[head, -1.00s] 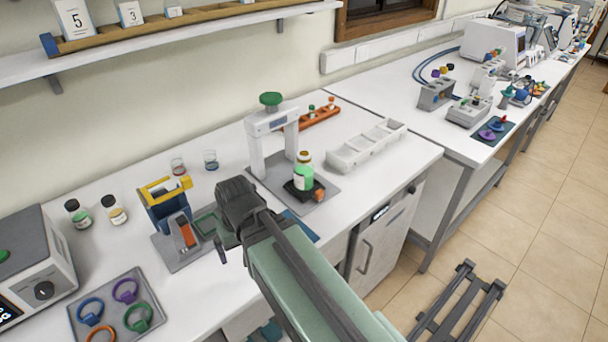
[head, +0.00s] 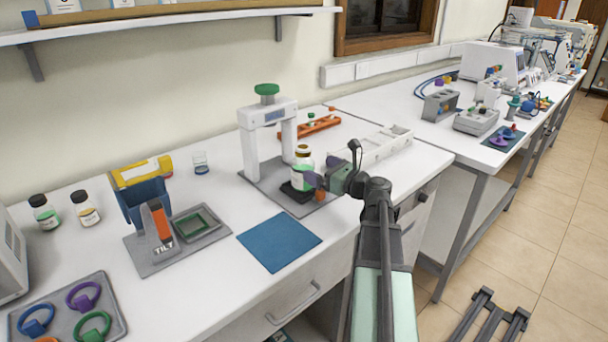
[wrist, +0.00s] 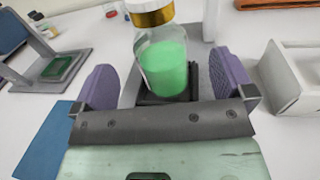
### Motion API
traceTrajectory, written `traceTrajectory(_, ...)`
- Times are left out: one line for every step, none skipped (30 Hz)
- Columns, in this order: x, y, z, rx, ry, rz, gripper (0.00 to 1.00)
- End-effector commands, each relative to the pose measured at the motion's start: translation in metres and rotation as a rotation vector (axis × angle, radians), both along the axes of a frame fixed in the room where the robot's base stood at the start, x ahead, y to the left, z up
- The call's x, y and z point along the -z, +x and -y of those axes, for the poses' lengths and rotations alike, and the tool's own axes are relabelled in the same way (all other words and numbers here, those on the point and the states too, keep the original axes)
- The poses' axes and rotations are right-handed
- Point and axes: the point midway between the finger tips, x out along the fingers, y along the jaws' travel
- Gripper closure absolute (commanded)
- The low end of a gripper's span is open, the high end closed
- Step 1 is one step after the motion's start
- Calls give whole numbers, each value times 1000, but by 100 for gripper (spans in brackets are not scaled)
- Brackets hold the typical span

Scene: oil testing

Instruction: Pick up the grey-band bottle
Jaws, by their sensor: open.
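A clear bottle (head: 303,170) with green liquid and a gold-and-white cap stands upright on the black plate of the press-like stand. It also shows large in the wrist view (wrist: 165,65), ahead of my gripper. I cannot make out a grey band on it. My gripper (wrist: 166,82) is open, with one purple finger on each side of the bottle's line; contact is not visible. In the head view my gripper (head: 316,181) is at the bottle's right front side and partly covers the stand.
A white compartment tray (head: 372,148) lies to the right. A blue mat (head: 279,240) and a tilt device (head: 160,228) lie to the left. An orange rack (head: 310,127) is behind.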

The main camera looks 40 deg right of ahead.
Motion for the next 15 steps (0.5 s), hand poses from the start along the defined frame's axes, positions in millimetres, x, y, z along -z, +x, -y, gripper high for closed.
traceTrajectory(0, 10, -2, -2, 0, 0, 0)
traceTrajectory(0, 14, -3, -2, -1, 0, 0)
traceTrajectory(0, 18, -5, -2, -1, 0, 0)
traceTrajectory(0, 19, -5, -1, -1, -1, 0)
traceTrajectory(0, 19, -5, 0, -1, -1, 0)
traceTrajectory(0, 19, -6, 0, -1, -1, 0)
traceTrajectory(0, 20, -6, 0, -2, 0, 0)
traceTrajectory(1, 23, -6, -1, -2, 0, 0)
traceTrajectory(1, 28, -8, -1, -2, 0, 0)
traceTrajectory(1, 32, -9, -3, -2, 0, 0)
traceTrajectory(1, 38, -11, -3, -2, 0, 0)
traceTrajectory(1, 46, -13, -3, -2, 0, 0)
traceTrajectory(2, 52, -15, -3, -2, 0, 0)
traceTrajectory(1, 57, -16, -4, -2, 0, 0)
traceTrajectory(1, 63, -18, -3, -2, 0, 0)
